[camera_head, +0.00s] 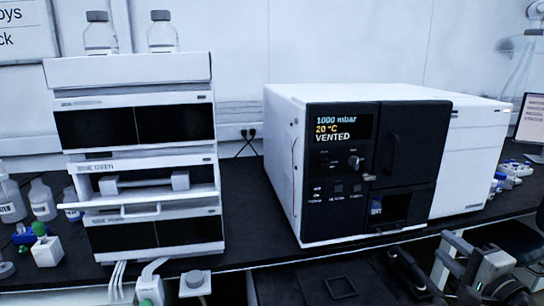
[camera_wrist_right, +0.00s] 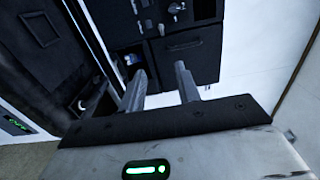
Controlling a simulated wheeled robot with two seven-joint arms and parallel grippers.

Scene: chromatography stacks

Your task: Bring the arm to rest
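My right arm comes in at the lower right of the head view, in front of the black-and-white vacuum instrument (camera_head: 345,150). I cannot make out my left gripper in either view.
A white chromatography stack (camera_head: 150,200) stands on the left of the dark bench (camera_head: 255,215), with two clear bottles (camera_head: 100,35) on top. Small bottles (camera_head: 42,200) stand at the far left. The instrument's display reads 1000 mbar, 20 °C, VENTED. Bare bench lies between stack and instrument.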

